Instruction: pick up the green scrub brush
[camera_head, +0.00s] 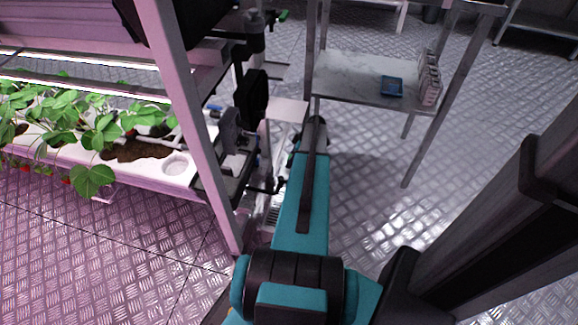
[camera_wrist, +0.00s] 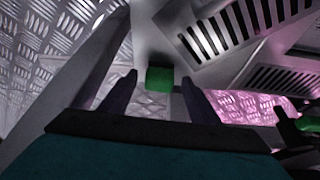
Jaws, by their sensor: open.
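In the wrist view, a small green block (camera_wrist: 159,78) shows between the tips of my gripper (camera_wrist: 160,82). It looks like the green scrub brush, but no bristles show and the view is dark. The two dark fingers are apart, one on each side of it. I cannot tell whether either finger touches it or how far beyond the tips it is. In the head view my teal arm reaches forward beside the rack, and I cannot make out the gripper or the brush there.
A plant rack with a white trough (camera_head: 150,165) stands at left, its upright (camera_head: 190,120) close to my arm. A metal table (camera_head: 350,75) at the back holds a blue tray (camera_head: 392,86). Slotted grey metal (camera_wrist: 215,35) lies near the fingers. Floor right of my arm is open.

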